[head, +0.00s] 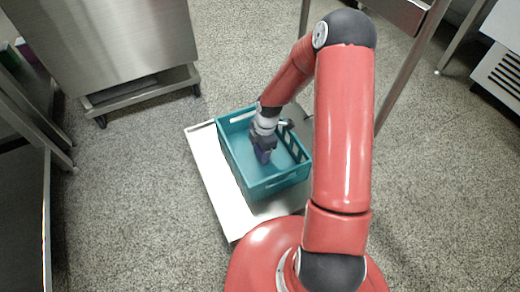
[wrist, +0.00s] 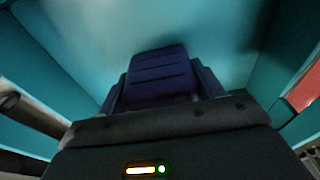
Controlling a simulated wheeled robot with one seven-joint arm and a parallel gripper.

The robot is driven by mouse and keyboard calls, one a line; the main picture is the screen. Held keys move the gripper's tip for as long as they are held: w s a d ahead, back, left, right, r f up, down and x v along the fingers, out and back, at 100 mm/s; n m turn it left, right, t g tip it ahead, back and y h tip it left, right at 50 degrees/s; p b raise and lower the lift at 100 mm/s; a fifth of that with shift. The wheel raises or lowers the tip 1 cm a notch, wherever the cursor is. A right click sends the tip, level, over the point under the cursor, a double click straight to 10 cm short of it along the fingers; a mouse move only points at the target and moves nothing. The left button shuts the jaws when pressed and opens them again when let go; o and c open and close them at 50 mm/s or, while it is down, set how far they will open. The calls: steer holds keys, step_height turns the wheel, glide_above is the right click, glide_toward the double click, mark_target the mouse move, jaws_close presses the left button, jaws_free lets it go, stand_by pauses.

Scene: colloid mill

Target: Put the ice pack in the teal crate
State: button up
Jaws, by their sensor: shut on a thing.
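The teal crate (head: 277,183) stands on a pale flat board on the floor in the head view. Its walls and floor (wrist: 75,45) fill most of the wrist view. My gripper (head: 263,156) reaches down inside the crate. In the wrist view my gripper (wrist: 162,90) is shut on the dark blue ice pack (wrist: 160,72), with a finger on either side of it. The ice pack also shows as a small dark blue shape below the gripper in the head view. I cannot tell whether its underside touches the crate floor.
The pale board (head: 215,185) shows to the left of and in front of the crate. A steel cabinet (head: 115,40) stands at the back left. Steel legs (head: 410,65) stand at the right. Speckled floor (head: 140,200) is clear to the left.

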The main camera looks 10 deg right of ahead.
steer(key=shift+r, duration=0.1)
steer(key=o, duration=1.1)
steer(key=shift+c, duration=0.2)
